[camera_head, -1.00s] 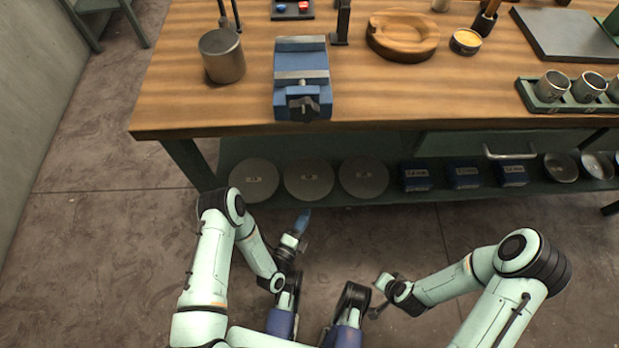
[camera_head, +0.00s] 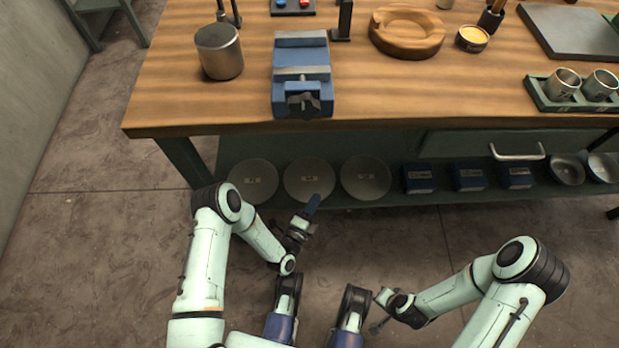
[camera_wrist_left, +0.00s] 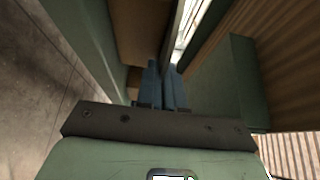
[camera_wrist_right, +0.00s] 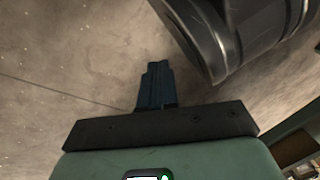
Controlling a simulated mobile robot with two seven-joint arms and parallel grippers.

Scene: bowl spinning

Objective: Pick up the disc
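Three flat grey discs stand on the lower shelf under the workbench: a left disc (camera_head: 252,181), a middle disc (camera_head: 309,178) and a right disc (camera_head: 366,179). My left gripper (camera_head: 313,202) has its blue fingertips just in front of the middle disc's lower edge, overlapping it in the head view; contact cannot be told. In the left wrist view its fingers (camera_wrist_left: 163,75) show a narrow gap with no disc clearly between them. My right gripper (camera_head: 377,328) is low over the floor, away from the shelf. In the right wrist view its fingers (camera_wrist_right: 154,84) are together and empty.
The bench top (camera_head: 430,100) overhangs the shelf (camera_head: 230,150) above the discs. Several blue boxes (camera_head: 468,178) and metal bowls (camera_head: 567,170) stand to the right of the discs. A blue vise (camera_head: 302,70) and a metal cylinder (camera_head: 219,52) are on top.

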